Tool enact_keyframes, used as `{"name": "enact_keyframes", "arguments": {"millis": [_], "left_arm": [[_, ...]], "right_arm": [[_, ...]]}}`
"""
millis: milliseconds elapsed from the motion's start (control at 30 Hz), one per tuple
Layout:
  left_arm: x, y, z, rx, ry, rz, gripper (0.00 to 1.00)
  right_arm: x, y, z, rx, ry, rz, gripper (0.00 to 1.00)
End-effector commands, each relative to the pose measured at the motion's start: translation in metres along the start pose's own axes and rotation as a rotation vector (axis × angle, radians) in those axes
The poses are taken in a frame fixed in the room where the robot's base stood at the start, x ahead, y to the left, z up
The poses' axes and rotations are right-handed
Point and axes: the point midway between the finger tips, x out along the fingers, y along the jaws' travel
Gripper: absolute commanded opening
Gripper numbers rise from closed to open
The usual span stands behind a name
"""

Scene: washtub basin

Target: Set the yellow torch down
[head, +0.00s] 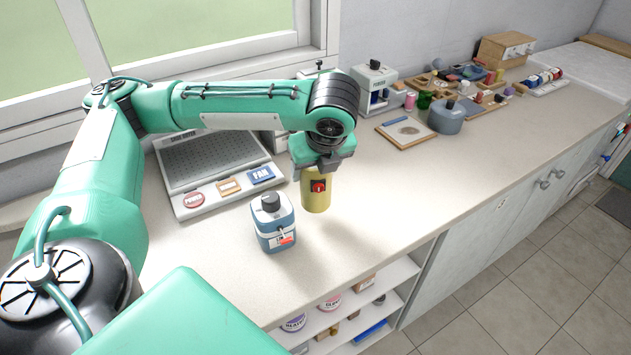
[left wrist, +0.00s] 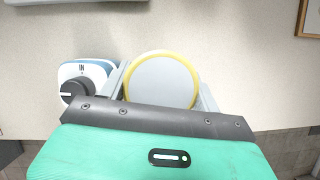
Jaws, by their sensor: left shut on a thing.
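The yellow torch (head: 316,192) is a short upright cylinder with a red switch patch on its side. My left gripper (head: 319,165) is shut on its top end, pointing down. In the left wrist view the torch (left wrist: 162,80) shows as a pale round end with a yellow rim, between the fingers of the gripper (left wrist: 163,92). The torch is over the worktop (head: 360,200); I cannot tell whether its base touches. My right gripper is not in view.
A blue-grey box with a black knob (head: 274,224) stands close left of the torch. A tray with labelled parts (head: 220,170) lies behind it. A wooden board (head: 407,132) and a grey canister (head: 446,117) are further right. Worktop right of the torch is clear to its front edge.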

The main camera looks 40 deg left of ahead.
Motion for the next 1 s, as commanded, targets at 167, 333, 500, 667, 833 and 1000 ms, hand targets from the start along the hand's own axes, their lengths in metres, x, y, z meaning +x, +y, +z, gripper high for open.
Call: {"name": "enact_keyframes", "arguments": {"millis": [167, 333, 500, 667, 833, 1000], "left_arm": [[0.025, 0.001, -0.011, 0.002, 0.001, 0.004, 0.32], [0.036, 0.000, -0.015, 0.001, 0.000, 0.001, 0.32], [0.035, 0.000, -0.015, 0.001, 0.000, 0.000, 0.32], [0.038, 0.000, -0.016, 0.001, 0.001, 0.001, 0.71], [0.038, 0.000, -0.016, 0.001, 0.001, 0.001, 0.85], [0.037, 0.000, -0.016, 0.001, 0.001, 0.001, 0.85]], "right_arm": [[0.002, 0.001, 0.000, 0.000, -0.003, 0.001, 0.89], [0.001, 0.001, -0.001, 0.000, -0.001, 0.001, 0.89], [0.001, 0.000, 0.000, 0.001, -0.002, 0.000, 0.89], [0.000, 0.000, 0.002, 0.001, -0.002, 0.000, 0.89], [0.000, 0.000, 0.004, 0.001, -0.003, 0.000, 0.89], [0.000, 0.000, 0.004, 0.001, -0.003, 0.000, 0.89]]}}
